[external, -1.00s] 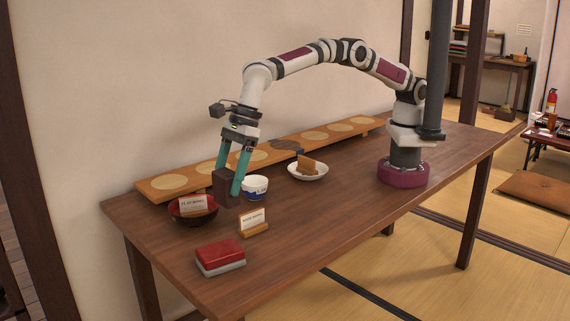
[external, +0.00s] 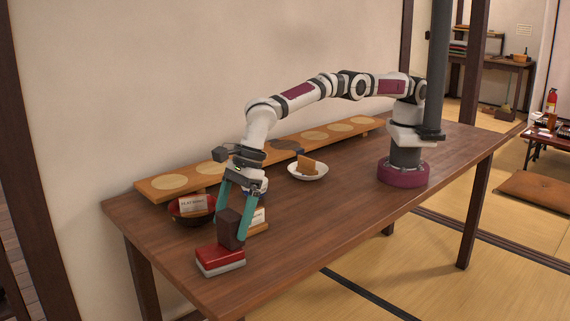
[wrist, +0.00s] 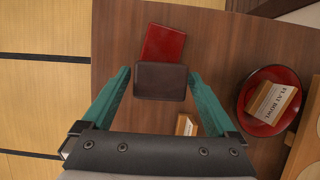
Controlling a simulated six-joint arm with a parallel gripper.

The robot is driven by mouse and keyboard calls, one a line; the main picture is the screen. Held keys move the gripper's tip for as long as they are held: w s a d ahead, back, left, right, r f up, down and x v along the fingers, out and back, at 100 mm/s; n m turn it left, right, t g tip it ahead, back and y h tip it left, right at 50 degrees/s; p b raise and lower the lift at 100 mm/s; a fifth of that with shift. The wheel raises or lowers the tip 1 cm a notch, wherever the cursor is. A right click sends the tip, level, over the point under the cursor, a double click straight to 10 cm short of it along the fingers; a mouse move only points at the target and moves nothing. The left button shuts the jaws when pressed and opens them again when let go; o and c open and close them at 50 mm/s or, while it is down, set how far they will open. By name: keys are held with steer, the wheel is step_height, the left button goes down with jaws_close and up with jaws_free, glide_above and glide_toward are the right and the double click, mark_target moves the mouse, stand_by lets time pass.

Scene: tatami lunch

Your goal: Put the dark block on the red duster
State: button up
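The dark block (external: 230,229) is upright between the teal fingers of my gripper (external: 231,222), which is shut on it. In the wrist view the block (wrist: 161,82) sits between the fingertips. The red duster (external: 218,260), red on top with a grey underside, lies near the table's front left end. The block is low at the duster's back right part and overlaps it in the picture; I cannot tell whether they touch. In the wrist view the duster (wrist: 163,43) shows just beyond the block, which hides its near edge.
A dark red bowl (external: 191,218) with a card stands left of my gripper. A card on a wooden stand (external: 258,227) is close behind the right finger. A white plate (external: 308,175) holds a brown piece. A long wooden board (external: 210,184) lies along the wall.

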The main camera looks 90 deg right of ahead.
steer(key=shift+o, duration=0.2)
steer(key=v, duration=1.2)
steer(key=s+d+r+n+h, duration=0.1)
steer(key=s+d+r+n, duration=0.2)
steer(key=d, duration=0.6)
steer(key=d+r+n, duration=0.3)
steer(key=d+r, duration=0.2)
steer(key=d, duration=0.4)
steer(key=s+d+n+g, duration=0.2)
steer(key=s+d+n, duration=0.6)
steer(key=s+d, duration=0.65)
steer(key=s+d+f+n, duration=0.2)
steer(key=s+d+n, duration=0.1)
steer(key=s, duration=0.4)
steer(key=s+d+f+n+g, duration=0.1)
steer(key=s+d+f+n, duration=0.1)
steer(key=s, duration=0.5)
steer(key=shift+s+d+f+n, duration=0.35)
steer(key=shift+d+n, duration=0.3)
steer(key=shift+n, duration=0.55)
